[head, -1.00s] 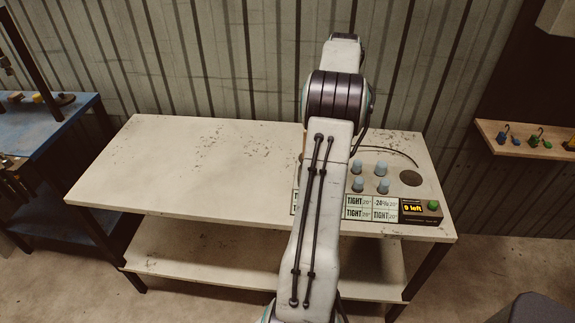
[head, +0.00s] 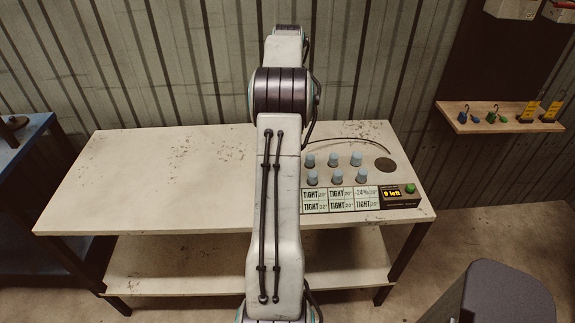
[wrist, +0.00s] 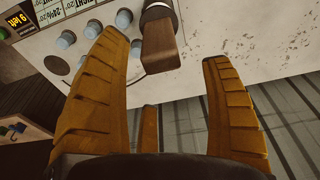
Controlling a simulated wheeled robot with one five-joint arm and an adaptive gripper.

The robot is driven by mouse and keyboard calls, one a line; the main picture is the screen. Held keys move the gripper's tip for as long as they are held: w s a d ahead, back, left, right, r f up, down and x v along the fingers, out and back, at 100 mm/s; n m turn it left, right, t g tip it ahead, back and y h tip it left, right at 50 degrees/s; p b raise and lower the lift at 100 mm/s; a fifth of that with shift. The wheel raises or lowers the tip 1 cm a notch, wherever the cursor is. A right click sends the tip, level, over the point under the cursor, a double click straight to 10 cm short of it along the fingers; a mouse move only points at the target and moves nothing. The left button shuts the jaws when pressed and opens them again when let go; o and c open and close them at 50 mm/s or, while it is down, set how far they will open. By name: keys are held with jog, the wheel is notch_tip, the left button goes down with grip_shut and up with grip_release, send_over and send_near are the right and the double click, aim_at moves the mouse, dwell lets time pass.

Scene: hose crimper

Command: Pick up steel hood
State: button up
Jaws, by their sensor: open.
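A brown block with a dark metallic collar (wrist: 160,42) shows between and past the fingertips, above the worktop. A gap shows between it and each finger in the picture. I cannot tell for sure whether this is the steel hood or part of it. In the head view my arm hides my gripper and whatever is behind it; no steel hood can be made out there.
The pale workbench (head: 150,185) is bare on its left. Its right holds several blue knobs (head: 333,160), label cards (head: 341,198) and a display box with a green button (head: 400,195). A wall shelf (head: 520,115) with small items is at right, a blue table (head: 18,150) at left.

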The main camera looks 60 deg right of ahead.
jog(key=shift+w+d+f+p, duration=0.15)
jog(key=shift+f+p, duration=0.5)
jog(key=shift+p, duration=0.65)
jog(key=shift+w+d+f+p, duration=0.1)
jog(key=shift+d+f+p, duration=0.15)
jog(key=shift+f+p, duration=0.75)
jog(key=shift+d+f+p, duration=0.15)
jog(key=shift+f+p, duration=0.85)
jog(key=shift+p, duration=0.65)
